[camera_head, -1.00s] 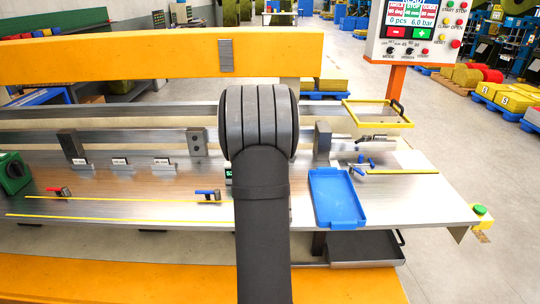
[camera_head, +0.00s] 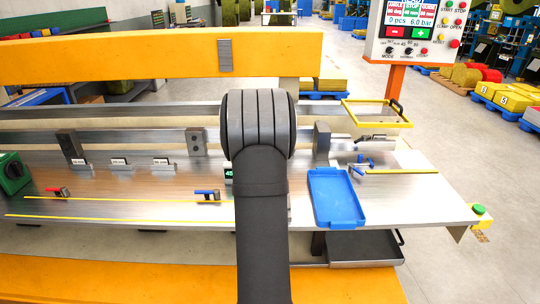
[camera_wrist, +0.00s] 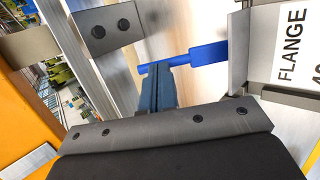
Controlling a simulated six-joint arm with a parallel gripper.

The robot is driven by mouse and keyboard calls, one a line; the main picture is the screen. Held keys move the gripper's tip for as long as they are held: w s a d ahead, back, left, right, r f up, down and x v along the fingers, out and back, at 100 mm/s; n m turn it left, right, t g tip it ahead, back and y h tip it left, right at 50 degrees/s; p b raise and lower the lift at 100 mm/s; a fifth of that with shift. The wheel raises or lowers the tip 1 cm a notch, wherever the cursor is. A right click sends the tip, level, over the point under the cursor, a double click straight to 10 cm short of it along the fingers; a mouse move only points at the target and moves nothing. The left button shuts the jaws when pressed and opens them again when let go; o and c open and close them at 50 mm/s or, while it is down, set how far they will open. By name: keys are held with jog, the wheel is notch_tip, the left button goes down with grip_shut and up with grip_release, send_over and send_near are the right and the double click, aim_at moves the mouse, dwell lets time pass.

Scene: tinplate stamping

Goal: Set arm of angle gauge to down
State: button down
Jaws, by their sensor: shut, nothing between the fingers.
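In the wrist view my gripper (camera_wrist: 156,78) is shut and empty. Its fingertips are beside a blue bar (camera_wrist: 205,53), close to the bar's thin left end; I cannot tell whether they touch. This bar looks like the arm of the angle gauge, but its direction is hard to judge from this angle. A pale plate marked FLANGE (camera_wrist: 292,50) stands to its right. In the head view my own arm hides my gripper and most of the gauge. Only the edge of a small dark display with green digits (camera_head: 229,175) shows left of my arm.
On the steel bench are a blue tray (camera_head: 335,199), a blue-handled clamp (camera_head: 208,195), a red-handled clamp (camera_head: 60,192) and dark blocks (camera_head: 196,141). A yellow frame (camera_head: 377,113) is at the back right. A dark block (camera_wrist: 108,28) is near my gripper's upper left.

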jog(key=shift+w+f+g, duration=0.55)
jog(key=shift+w+g, duration=0.15)
jog(key=shift+g, duration=0.15)
jog(key=shift+w+f+g, duration=0.5)
jog(key=shift+w+g, duration=0.15)
jog(key=shift+g, duration=0.2)
jog(key=shift+a+x, duration=0.2)
jog(key=shift+x, duration=0.9)
jog(key=shift+w, duration=0.15)
notch_tip(320, 180, up, 13)
jog(key=s+a, duration=0.2)
jog(key=s, duration=0.1)
jog(key=shift+a+r+n, duration=0.2)
jog(key=shift+a+n, duration=0.1)
jog(key=shift+a, duration=0.1)
jog(key=shift+w, duration=0.1)
jog(key=w+d+f, duration=0.1)
jog(key=f, duration=0.3)
jog(key=w+f, duration=0.1)
jog(key=f, duration=0.4)
jog(key=d+f, duration=0.1)
jog(key=f, duration=0.3)
jog(key=shift+w+d+f, duration=0.2)
jog(key=shift+w+d, duration=0.2)
jog(key=shift+r, duration=0.1)
